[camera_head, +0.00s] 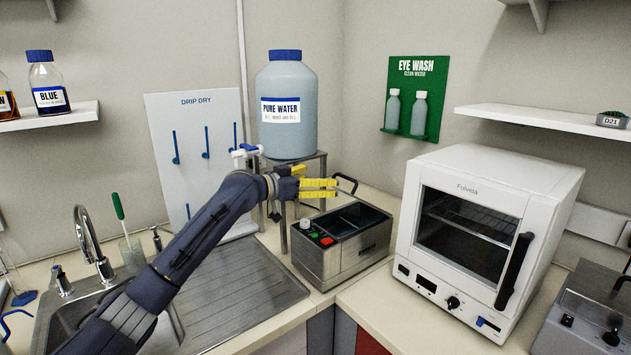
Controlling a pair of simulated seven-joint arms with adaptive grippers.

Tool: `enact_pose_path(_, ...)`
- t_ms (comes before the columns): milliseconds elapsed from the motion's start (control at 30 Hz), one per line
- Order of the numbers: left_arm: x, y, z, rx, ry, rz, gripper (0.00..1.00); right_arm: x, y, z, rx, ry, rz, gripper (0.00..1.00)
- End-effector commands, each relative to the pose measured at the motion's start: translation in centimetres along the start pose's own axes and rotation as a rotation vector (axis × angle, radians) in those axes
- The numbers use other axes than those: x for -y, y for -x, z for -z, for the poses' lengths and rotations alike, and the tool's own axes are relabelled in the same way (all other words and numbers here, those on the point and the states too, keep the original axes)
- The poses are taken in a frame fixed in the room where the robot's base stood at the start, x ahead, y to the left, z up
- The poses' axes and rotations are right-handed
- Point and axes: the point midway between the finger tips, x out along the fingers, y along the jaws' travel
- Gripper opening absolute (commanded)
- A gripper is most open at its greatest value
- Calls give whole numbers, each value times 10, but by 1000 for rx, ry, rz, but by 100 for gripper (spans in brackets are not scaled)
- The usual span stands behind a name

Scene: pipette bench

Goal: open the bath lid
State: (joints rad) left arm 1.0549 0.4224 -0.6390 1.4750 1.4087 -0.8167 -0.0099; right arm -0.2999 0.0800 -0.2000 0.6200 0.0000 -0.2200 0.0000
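The water bath (340,263) is a steel box with a control panel on its top left. Its dark inner basin shows from above, so its top looks at least partly uncovered. A black loop handle (346,178) stands up at the bath's back edge, just beyond my fingers. A thin grey edge runs right from the fingers and may be the lid seen edge-on. My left gripper (320,188), with yellow fingers, is above the back left of the bath. The fingers lie close together; whether they grip anything is unclear. My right gripper is out of view.
A white oven (480,236) stands close on the right. The pure water carboy (287,108) sits on a stand behind the gripper. The sink's drainboard (236,297) is at left, with a tap (91,243). Bare counter (395,318) lies in front of the oven.

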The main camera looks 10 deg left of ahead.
Motion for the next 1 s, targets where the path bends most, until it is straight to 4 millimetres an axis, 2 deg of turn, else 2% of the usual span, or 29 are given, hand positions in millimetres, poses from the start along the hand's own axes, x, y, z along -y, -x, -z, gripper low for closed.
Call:
enact_pose_path(167, 0, 7, 0, 0, 0, 0, 100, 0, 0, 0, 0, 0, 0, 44)
enact_pose_path(433, 0, 8, 0, 0, 1, 0, 100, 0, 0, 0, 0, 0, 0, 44)
enact_pose_path(467, 0, 8, 0, 0, 1, 0, 99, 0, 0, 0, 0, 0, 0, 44)
enact_pose_path(633, -2, 7, -3, -6, 69, -7, 79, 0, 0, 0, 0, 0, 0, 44)
enact_pose_path(767, -5, 6, -12, -22, 286, -32, 64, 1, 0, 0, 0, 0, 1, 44)
enact_pose_path(1000, -14, 5, -33, -58, 950, -113, 36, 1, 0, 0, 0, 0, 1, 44)
